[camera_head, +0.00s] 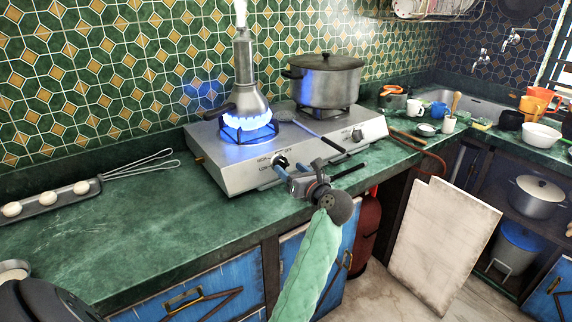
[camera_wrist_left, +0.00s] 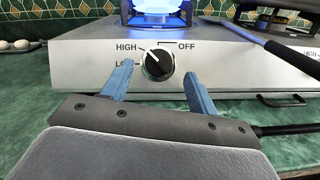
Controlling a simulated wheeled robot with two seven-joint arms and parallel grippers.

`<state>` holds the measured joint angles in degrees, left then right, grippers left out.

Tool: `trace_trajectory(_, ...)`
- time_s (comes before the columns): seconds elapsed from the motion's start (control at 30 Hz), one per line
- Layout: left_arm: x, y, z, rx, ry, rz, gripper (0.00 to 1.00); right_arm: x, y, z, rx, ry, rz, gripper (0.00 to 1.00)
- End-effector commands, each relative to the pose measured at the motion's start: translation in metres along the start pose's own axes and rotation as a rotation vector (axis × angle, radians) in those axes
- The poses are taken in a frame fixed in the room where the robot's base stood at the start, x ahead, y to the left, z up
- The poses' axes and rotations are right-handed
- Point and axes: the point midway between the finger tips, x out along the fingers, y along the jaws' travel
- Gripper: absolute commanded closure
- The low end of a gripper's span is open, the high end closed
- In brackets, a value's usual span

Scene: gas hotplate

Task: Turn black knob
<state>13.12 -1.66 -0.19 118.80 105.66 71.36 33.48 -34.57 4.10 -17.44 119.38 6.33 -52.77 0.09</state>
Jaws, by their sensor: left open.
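The black knob (camera_wrist_left: 157,64) is on the front panel of the silver gas hotplate (camera_wrist_left: 85,75), with HIGH, LOW and OFF printed around it. Its white mark points up and left, toward HIGH. In the head view the knob (camera_head: 279,160) is partly covered by my gripper. My left gripper (camera_wrist_left: 158,82) is open, with one blue finger low on each side of the knob; I cannot tell whether they touch it. It also shows in the head view (camera_head: 289,172), in front of the panel. A blue flame (camera_head: 247,124) burns on the left burner. My right gripper is not in view.
A metal flask-like pot (camera_head: 253,102) stands over the flame, and a lidded pot (camera_head: 325,80) stands on the right burner. A long-handled utensil (camera_head: 318,134) lies across the hotplate. A second knob (camera_head: 357,135) is farther right. The green counter (camera_head: 130,225) is mostly clear at left.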

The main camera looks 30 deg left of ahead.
Motion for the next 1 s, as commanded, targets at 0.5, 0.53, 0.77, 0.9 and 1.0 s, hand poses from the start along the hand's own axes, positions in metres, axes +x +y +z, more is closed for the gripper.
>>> trace_trajectory(0.5, 0.037, 0.000, 0.000, 0.001, -0.001, 0.000, 0.41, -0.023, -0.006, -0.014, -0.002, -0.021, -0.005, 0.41)
trace_trajectory(0.53, 0.037, 0.000, 0.000, 0.001, -0.001, 0.000, 0.41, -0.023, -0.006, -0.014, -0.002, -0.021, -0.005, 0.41)
trace_trajectory(0.77, 0.037, 0.000, 0.000, 0.001, -0.001, 0.000, 0.63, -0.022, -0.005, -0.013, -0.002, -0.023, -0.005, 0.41)
trace_trajectory(0.9, 0.037, 0.000, 0.000, 0.001, -0.002, 0.000, 0.85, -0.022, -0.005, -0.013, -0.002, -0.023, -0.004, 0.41)
trace_trajectory(1.0, 0.036, 0.000, 0.000, 0.002, -0.002, 0.000, 0.85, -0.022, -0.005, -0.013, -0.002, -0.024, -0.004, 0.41)
